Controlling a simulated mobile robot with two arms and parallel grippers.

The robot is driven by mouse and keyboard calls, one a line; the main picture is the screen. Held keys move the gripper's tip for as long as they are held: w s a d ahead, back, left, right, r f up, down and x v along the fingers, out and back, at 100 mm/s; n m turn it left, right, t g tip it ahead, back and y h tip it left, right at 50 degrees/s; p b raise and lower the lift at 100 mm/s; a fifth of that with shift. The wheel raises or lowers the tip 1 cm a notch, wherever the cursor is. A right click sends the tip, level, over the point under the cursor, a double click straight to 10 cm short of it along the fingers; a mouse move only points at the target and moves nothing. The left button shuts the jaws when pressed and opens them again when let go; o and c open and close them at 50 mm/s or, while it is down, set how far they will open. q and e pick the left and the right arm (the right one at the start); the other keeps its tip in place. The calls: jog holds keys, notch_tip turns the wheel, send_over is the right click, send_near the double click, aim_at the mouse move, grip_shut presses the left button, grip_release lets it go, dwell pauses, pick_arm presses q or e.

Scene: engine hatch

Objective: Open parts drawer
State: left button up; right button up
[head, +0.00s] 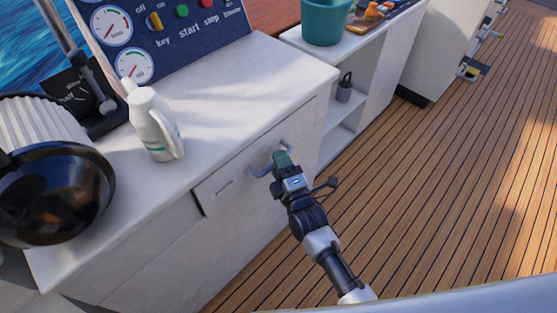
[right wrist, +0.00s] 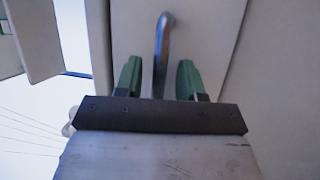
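The parts drawer (head: 224,186) is in the front of the white cabinet below the counter. My right gripper (head: 281,160) is at the handle. In the right wrist view its green fingers (right wrist: 159,80) stand apart on either side of the handle bar (right wrist: 164,32), with visible gaps on both sides. The fingertips reach past the near part of the bar. My left gripper is not in view.
A white bottle (head: 153,125) stands on the counter (head: 235,85) above the drawer. A gauge panel (head: 165,35) is behind it. Open shelves (head: 345,118) and a teal bucket (head: 325,22) are to the right. The wooden deck (head: 430,190) in front is clear.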

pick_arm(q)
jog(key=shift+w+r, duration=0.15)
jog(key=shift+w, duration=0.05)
pick_arm(e)
jog(key=shift+w+a+r, duration=0.1)
jog(key=shift+w+a, duration=0.05)
jog(key=shift+w, duration=0.3)
jog(key=shift+c, duration=0.3)
grip_shut()
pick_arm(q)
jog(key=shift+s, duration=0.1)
pick_arm(e)
jog(key=shift+s, duration=0.1)
